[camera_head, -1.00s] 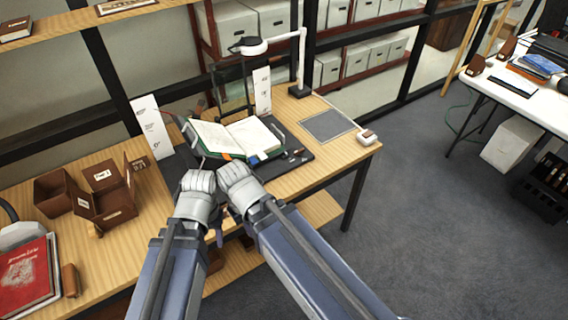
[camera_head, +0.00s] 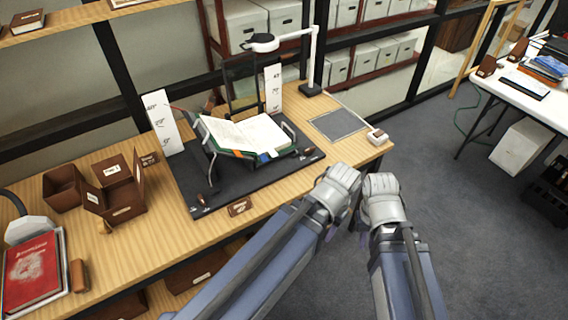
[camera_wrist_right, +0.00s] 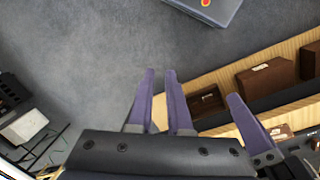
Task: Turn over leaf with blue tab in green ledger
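The green ledger (camera_head: 236,152) lies open on a cradle on a black mat in the head view, pages up. A blue tab (camera_head: 264,157) and an orange tab show at its front edge. My right gripper (camera_head: 364,236) is off the desk's front edge, right of the ledger and apart from it. In the right wrist view its two purple fingers (camera_wrist_right: 161,75) are empty with a narrow gap between them. My left gripper (camera_head: 331,232) is close beside it, its fingers mostly hidden by its wrist; a purple finger beside the right gripper shows in the wrist view.
A lamp (camera_head: 314,60) and white marked cards (camera_head: 160,122) stand around the ledger. Brown boxes (camera_head: 122,208) and a red book (camera_head: 33,270) are on the left of the desk. A grey pad (camera_head: 338,123) lies at the right. Open carpet is to the right.

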